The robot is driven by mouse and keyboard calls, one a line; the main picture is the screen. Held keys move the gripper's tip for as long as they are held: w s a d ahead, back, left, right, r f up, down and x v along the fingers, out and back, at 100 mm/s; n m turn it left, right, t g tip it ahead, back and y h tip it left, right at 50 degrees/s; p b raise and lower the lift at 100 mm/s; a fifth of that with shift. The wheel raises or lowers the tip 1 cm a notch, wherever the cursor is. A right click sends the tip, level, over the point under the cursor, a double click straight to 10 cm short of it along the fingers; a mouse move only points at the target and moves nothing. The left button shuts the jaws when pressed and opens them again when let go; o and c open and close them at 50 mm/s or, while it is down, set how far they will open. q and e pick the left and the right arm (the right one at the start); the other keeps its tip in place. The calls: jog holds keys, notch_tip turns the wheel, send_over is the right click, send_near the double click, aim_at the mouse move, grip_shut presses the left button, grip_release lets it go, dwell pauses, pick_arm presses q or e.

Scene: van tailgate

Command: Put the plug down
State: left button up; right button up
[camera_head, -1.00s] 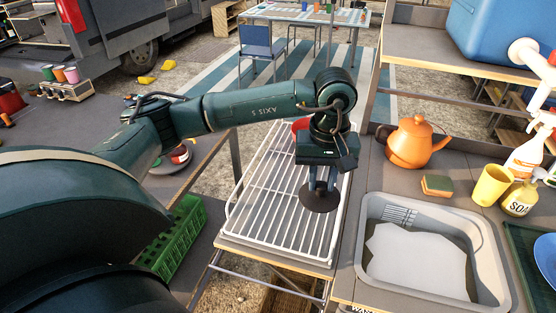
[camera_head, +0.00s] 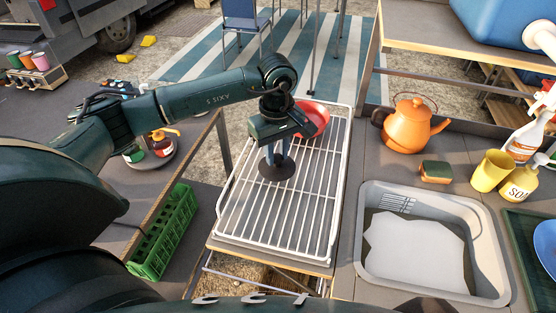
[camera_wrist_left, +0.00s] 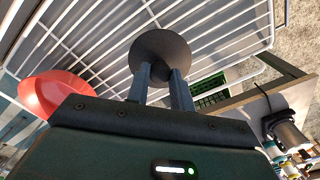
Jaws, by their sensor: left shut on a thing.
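The plug (camera_head: 277,172) is a dark round disc. My left gripper (camera_head: 277,157) is shut on it and holds it over the left part of the white wire rack (camera_head: 290,222). In the left wrist view the plug (camera_wrist_left: 160,58) sits between the two fingertips (camera_wrist_left: 162,76), with the rack's wires behind it. I cannot tell whether the disc touches the wires. My right gripper is not in view.
A red bowl (camera_head: 313,118) lies on the rack's far end, close to my left gripper. A sink (camera_head: 480,250) with greyish water is at the right, with an orange kettle (camera_head: 408,126) and a sponge (camera_head: 436,171) behind it. A green crate (camera_head: 165,235) is at the left. The rack's near part is clear.

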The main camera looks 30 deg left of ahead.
aim_at(277, 156)
pick_arm(q)
jog(key=shift+f, duration=2.2)
jog(key=o, duration=1)
